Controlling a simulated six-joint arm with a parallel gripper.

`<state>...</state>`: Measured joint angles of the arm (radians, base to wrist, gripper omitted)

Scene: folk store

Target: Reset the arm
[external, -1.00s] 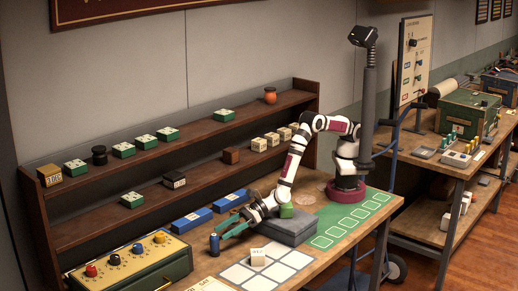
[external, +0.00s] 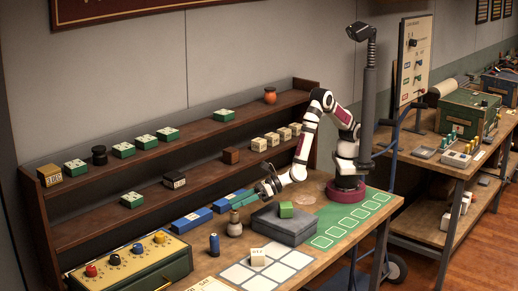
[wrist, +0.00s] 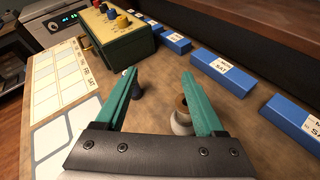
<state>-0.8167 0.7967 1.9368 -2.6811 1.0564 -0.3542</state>
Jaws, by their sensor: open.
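My gripper (external: 230,202) is open and empty, held above the back part of the workbench in the external view. In the wrist view its two teal fingers (wrist: 163,95) are spread wide with nothing gripped. A pale bottle with a brown top (external: 235,226) stands upright on the bench below it. In the wrist view this bottle (wrist: 181,122) shows beside the right finger, partly hidden. A dark blue cylinder (external: 214,245) stands to its left. In the wrist view the cylinder (wrist: 136,88) appears close to the left finger.
A grey box (external: 283,228) bears a green block (external: 286,209), right of the gripper. Blue boxes (external: 192,221) lie along the back below the shelf (external: 200,145). A control panel box (external: 130,262) stands front left.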

